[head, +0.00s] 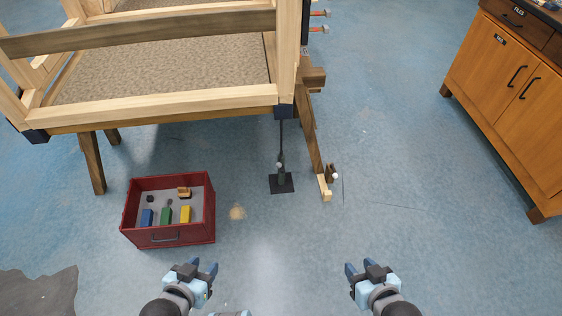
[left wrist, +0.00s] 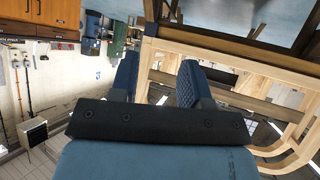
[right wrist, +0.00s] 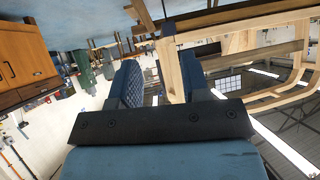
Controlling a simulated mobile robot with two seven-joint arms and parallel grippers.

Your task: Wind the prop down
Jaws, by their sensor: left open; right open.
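The prop (head: 281,165) is a thin dark post on a square black base plate, standing on the floor under the near right corner of the wooden bodyframe (head: 170,106). Its top reaches up to a dark block at that corner; whether it touches is too small to tell. A small light knob shows low on the post. My left gripper (head: 202,266) is open and empty, nearer than the prop and to its left. My right gripper (head: 362,265) is open and empty, nearer and to its right. In both wrist views the fingers are apart with nothing between them.
A red crate (head: 126,217) with coloured blocks stands on the floor left of the prop. A slanted wooden leg (head: 313,140) with a pale foot stands just right of it. A wooden cabinet (head: 500,85) is at the right.

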